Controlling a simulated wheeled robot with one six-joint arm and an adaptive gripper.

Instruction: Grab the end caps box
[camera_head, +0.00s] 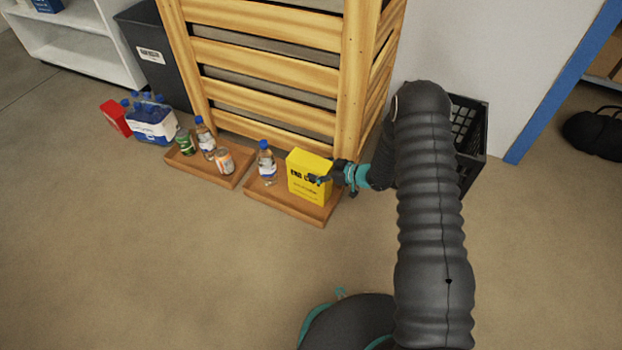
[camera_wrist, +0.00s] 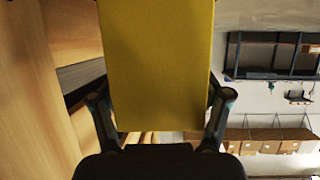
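The yellow box (camera_head: 309,176) with dark lettering, which I take to be the end caps box, stands upright on the right-hand wooden tray (camera_head: 285,205). My gripper (camera_head: 322,179) is at the box's right side, with a finger in front of its lettered face. In the wrist view the plain yellow side of the box (camera_wrist: 158,65) fills the middle. My gripper (camera_wrist: 161,96) is open there, with one finger along each side of the box. Whether the fingers touch it is not clear.
A bottle (camera_head: 266,163) stands left of the box on the same tray. The left tray (camera_head: 222,178) holds a bottle and cans. A slatted wooden crate (camera_head: 270,65) rises close behind. A black basket (camera_head: 470,135) is at right. The front floor is clear.

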